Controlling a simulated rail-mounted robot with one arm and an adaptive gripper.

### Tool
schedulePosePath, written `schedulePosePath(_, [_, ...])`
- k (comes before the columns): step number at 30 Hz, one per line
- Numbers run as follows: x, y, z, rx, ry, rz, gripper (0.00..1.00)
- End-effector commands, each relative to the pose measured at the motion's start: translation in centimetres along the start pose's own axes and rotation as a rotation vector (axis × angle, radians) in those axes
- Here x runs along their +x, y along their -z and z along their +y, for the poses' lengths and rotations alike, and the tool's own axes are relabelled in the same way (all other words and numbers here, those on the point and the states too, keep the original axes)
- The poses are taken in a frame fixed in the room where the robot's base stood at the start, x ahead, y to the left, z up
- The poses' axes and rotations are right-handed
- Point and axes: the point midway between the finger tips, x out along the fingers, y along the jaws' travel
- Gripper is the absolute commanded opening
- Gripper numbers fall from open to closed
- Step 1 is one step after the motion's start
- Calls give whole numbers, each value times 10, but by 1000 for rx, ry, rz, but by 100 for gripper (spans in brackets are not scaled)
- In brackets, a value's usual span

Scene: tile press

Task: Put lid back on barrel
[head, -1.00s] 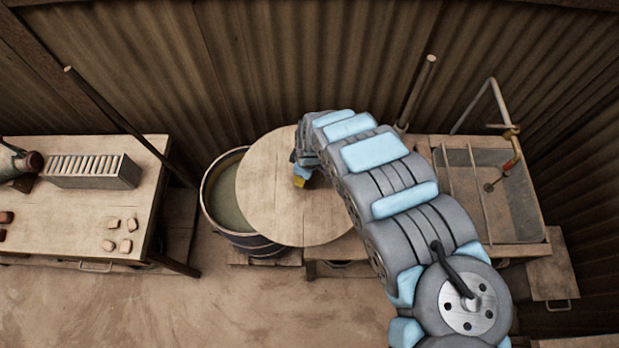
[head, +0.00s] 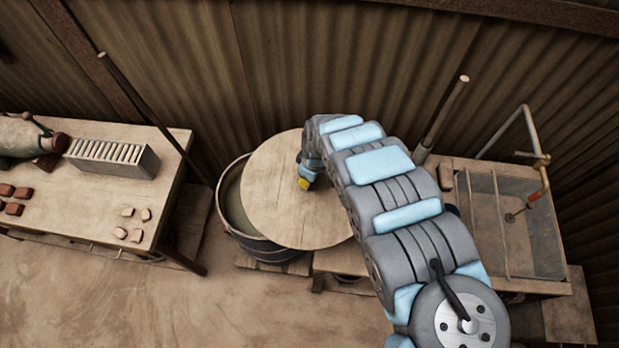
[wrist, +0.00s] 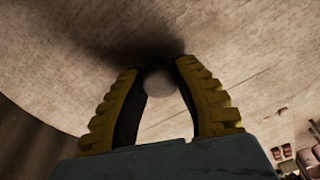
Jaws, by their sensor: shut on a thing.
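The round wooden lid (head: 285,215) is held by my gripper (head: 304,183) above and to the right of the barrel (head: 232,205). In the head view it overlaps the barrel's right part, and the barrel's left opening and rim show. The lid also fills much of the wrist view (wrist: 60,60). There my gripper (wrist: 160,85) is shut on the lid's round knob (wrist: 159,82), with a yellow finger on each side. In the head view my arm hides the lid's right edge. I cannot tell how high the lid is above the rim.
A table (head: 85,195) on the left bears a slotted rack (head: 113,158) and several small tiles. A sink (head: 515,225) with a tap stands at the right. A dark pole (head: 150,115) leans left of the barrel. The corrugated wall (head: 330,70) is behind. The floor in front is open.

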Motion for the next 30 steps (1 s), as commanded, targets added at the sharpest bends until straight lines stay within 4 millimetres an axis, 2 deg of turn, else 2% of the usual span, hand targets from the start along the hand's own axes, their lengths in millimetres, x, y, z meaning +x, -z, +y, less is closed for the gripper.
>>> schedulePosePath(30, [14, 75, -1, -3, -2, 2, 0])
